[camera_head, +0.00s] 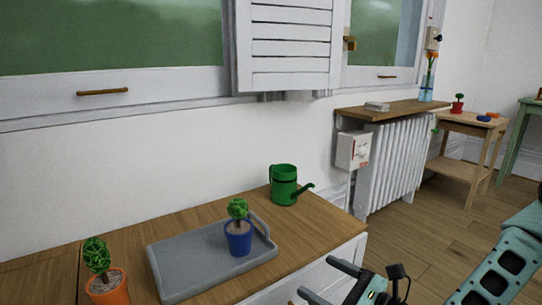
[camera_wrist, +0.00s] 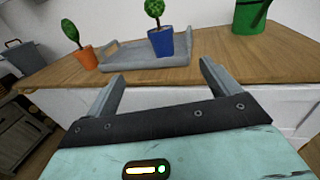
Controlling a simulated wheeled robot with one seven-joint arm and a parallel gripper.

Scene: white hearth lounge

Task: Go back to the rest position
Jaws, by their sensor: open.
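My gripper (camera_head: 326,283) is open and empty in front of the wooden cabinet top (camera_head: 325,226), at the lower right of the head view. In the wrist view my gripper (camera_wrist: 160,85) has its two fingers apart with nothing between them, pointing toward the cabinet. A blue pot (camera_head: 239,238) with a green plant stands on the right part of a grey tray (camera_head: 180,270). The blue pot also shows beyond the fingers in the wrist view (camera_wrist: 162,42).
An orange pot (camera_head: 109,289) with a plant stands left of the tray. A green watering can (camera_head: 284,186) stands behind it near the wall. A radiator (camera_head: 392,165) with a wooden shelf and a small side table (camera_head: 468,125) are at the right. Floor is clear before the radiator.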

